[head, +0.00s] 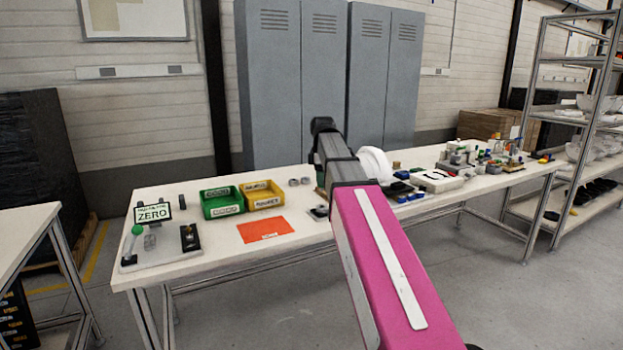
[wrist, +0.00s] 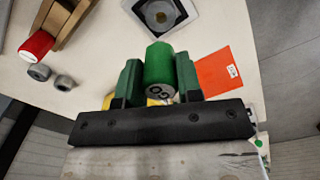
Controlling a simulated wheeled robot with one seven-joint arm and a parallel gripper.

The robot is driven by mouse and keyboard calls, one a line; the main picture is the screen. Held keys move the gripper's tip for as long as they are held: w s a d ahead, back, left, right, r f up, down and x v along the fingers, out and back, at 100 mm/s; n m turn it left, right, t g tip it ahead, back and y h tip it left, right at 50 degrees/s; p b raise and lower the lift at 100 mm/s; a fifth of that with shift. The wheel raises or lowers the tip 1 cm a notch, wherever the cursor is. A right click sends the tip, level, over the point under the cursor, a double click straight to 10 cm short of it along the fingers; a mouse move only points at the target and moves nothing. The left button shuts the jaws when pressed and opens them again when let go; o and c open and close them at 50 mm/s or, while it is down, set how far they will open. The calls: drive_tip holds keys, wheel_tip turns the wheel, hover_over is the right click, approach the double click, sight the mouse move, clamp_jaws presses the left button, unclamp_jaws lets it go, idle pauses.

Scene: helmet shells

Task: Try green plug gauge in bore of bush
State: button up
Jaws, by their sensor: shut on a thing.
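The green plug gauge (wrist: 160,66) is a green cylinder with a grey end marked "GO" facing the wrist camera. My gripper (wrist: 158,80) is shut on it, one green finger on each side. A grey round part with a dark centre, apparently the bush (wrist: 160,12), sits on a dark square plate with a pale border at the top of the wrist view. The gauge appears apart from it. The gauge's far end and its height above the table cannot be told. In the head view my arm hides the gauge, and the gripper's jaws cannot be made out.
A red gauge (wrist: 37,46) lies by a wooden holder (wrist: 78,22); two grey rings (wrist: 64,83) are nearby. An orange sheet (head: 266,229), green bin (head: 222,207) and yellow bin (head: 263,200) are on the table. A fixture plate (head: 165,246) is at left; clutter fills the table's right end.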

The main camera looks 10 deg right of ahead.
drive_tip(key=shift+s+d+f, duration=0.1)
drive_tip(key=shift+f, duration=2.75)
drive_tip(key=shift+f, duration=1)
idle(0.9)
drive_tip(key=shift+r, duration=0.2)
idle(0.5)
drive_tip(key=shift+r, duration=2.8)
